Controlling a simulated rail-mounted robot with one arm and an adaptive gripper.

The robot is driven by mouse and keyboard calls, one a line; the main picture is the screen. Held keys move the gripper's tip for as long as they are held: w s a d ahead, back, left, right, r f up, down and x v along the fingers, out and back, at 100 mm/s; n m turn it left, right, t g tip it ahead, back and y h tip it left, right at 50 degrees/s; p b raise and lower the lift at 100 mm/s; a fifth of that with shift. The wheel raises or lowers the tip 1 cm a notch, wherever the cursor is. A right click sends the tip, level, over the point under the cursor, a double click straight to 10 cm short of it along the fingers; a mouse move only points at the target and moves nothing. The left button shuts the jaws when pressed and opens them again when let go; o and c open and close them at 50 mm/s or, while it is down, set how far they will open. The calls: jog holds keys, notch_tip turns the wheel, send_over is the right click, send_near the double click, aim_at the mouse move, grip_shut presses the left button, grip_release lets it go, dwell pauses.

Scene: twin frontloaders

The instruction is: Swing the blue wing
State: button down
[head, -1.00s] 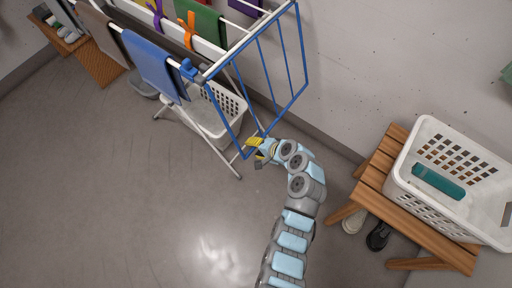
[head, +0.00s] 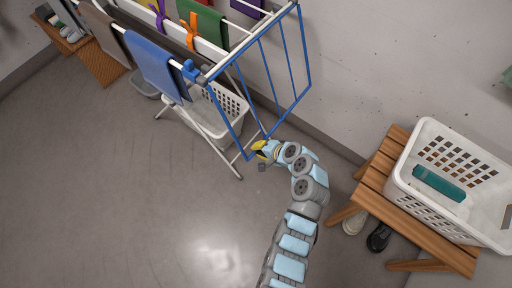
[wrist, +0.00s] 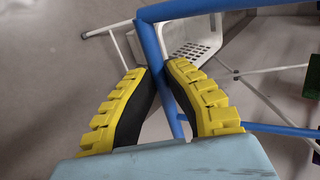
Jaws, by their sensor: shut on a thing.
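The blue wing (head: 308,60) is a frame of blue tubes at the near end of the drying rack, hanging steeply down beside the wall. My gripper (head: 259,150) is at its lower corner. In the wrist view my gripper (wrist: 165,72) has its yellow-and-black fingers closed on either side of a blue tube of the wing (wrist: 155,55), close to where two tubes meet. The fingertips hide part of the tube.
The drying rack (head: 222,160) carries a blue towel (head: 155,68) and a green cloth (head: 203,25). A white basket (head: 218,112) stands beneath it. On the right, a wooden bench (head: 372,182) holds a white laundry basket (head: 425,130), with shoes under it. The floor at lower left is clear.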

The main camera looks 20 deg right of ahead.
jog(key=s+d, duration=0.1)
jog(key=s+d+r+p, duration=0.1)
jog(key=s+d+r, duration=0.1)
jog(key=s, duration=0.1)
dwell(0.4)
jog(key=s+f+p+v, duration=0.1)
jog(key=p+v, duration=0.2)
jog(key=v, duration=0.3)
jog(key=shift+d, duration=0.3)
jog(key=c, duration=1.8)
grip_release()
jog(key=o, duration=0.9)
jog(key=shift+r, duration=0.1)
jog(key=shift+p+v, duration=1.85)
jog(key=shift+v, duration=1.55)
